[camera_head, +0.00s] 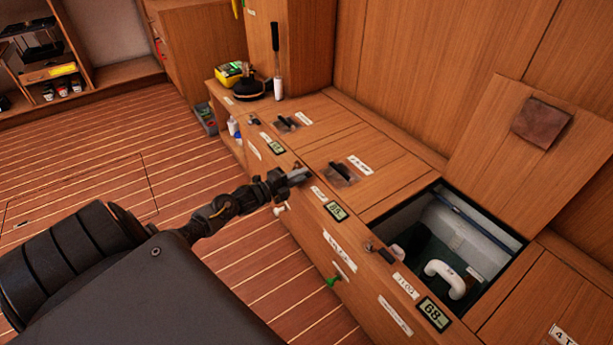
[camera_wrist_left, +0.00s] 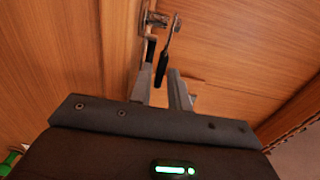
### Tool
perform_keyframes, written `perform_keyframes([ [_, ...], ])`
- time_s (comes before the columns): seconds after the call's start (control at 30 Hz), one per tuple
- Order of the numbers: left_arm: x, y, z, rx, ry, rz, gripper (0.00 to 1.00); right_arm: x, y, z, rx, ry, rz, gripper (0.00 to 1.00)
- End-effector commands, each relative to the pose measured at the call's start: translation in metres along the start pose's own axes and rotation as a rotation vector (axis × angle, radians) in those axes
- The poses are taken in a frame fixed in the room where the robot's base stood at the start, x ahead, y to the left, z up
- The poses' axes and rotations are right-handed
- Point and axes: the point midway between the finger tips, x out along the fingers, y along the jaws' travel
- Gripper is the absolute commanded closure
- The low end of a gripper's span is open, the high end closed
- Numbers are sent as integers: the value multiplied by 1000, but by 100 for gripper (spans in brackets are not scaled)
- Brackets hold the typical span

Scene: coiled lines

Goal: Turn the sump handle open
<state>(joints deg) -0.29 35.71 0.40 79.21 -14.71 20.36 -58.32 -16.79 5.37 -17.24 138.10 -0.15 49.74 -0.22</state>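In the left wrist view a dark lever handle (camera_wrist_left: 161,68) hangs from a metal bracket (camera_wrist_left: 155,19) on the wooden cabinet front. I take it for the sump handle, but its label is not readable. My left gripper (camera_wrist_left: 162,88) is open, its two grey fingers apart with the handle's end appearing between or just beyond them. I cannot tell whether they touch. In the head view my left gripper (camera_head: 298,176) is at the counter's front edge and mostly hides this handle. My right gripper is not in view.
A similar latch (camera_head: 380,252) sits on the edge to the right, near a display (camera_head: 433,313). An open hatch (camera_head: 484,225) shows white pipe (camera_head: 446,274). A green knob (camera_head: 333,280) and white knob (camera_head: 279,209) stick out below.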

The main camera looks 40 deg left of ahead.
Motion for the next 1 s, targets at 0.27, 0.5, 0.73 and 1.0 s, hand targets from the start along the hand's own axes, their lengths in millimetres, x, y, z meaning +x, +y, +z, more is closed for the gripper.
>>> perform_keyframes([
  [0.27, 26, 0, 0, -1, 0, -1, 82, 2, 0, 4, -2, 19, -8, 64],
  [0.5, 28, 0, 0, -1, 0, 0, 82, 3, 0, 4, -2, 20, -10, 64],
  [0.73, 28, 0, 0, -1, 0, 0, 100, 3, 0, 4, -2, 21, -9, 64],
  [1.0, 28, 0, 0, -1, 0, 0, 100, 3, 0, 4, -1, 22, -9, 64],
])
